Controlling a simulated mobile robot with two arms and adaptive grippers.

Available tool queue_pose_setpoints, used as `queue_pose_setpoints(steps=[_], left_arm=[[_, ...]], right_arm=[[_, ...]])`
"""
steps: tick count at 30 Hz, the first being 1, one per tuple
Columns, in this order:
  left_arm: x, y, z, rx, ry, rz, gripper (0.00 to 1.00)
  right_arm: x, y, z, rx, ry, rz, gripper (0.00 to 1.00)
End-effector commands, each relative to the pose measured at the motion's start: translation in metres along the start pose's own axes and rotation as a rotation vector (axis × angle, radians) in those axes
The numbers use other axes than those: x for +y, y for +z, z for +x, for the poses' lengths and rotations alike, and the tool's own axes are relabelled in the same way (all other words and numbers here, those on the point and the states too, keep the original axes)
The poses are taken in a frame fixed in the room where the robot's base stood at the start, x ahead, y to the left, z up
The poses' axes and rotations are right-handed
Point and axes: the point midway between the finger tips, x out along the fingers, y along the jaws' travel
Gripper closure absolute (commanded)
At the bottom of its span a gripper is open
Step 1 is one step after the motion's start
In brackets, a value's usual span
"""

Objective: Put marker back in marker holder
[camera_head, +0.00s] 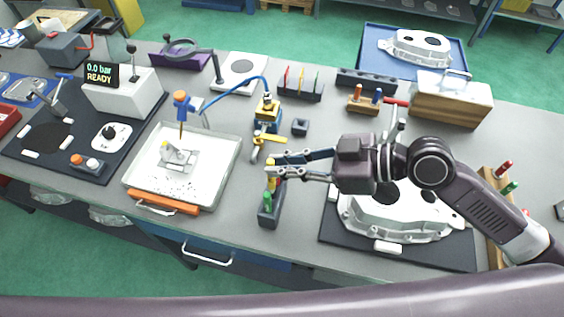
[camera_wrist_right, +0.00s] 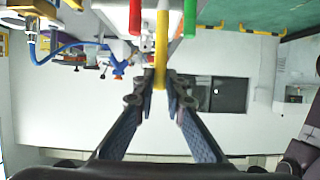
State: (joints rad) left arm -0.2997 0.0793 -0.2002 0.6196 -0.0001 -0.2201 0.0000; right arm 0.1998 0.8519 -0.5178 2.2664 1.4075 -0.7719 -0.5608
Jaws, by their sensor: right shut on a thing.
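My right gripper (camera_head: 273,167) reaches in from the right, above the dark marker holder (camera_head: 268,215) near the table's front edge. Its fingers are shut on a yellow marker (camera_head: 271,162), held roughly upright. In the right wrist view the fingertips (camera_wrist_right: 161,82) pinch the yellow marker (camera_wrist_right: 162,40) between a red marker (camera_wrist_right: 135,17) and a green marker (camera_wrist_right: 190,18). The green marker (camera_head: 267,197) also shows standing in the holder in the head view. I cannot tell whether the yellow marker's lower end is inside the holder. My left gripper is not in view.
A white tray (camera_head: 136,190) with a small casting stands to the left. A large casting (camera_head: 400,222) lies on a dark mat under my right arm. A yellow and blue fixture (camera_head: 266,115) stands just behind the gripper. Bare grey table surrounds the holder.

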Motion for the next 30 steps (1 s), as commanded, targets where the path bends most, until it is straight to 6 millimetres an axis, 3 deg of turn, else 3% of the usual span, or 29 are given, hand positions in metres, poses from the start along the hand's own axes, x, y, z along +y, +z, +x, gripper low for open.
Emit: queue_pose_setpoints(steps=[30], left_arm=[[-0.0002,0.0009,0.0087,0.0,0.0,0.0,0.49]], right_arm=[[0.0003,0.0075,0.0031,0.0,0.0,0.0,1.0]])
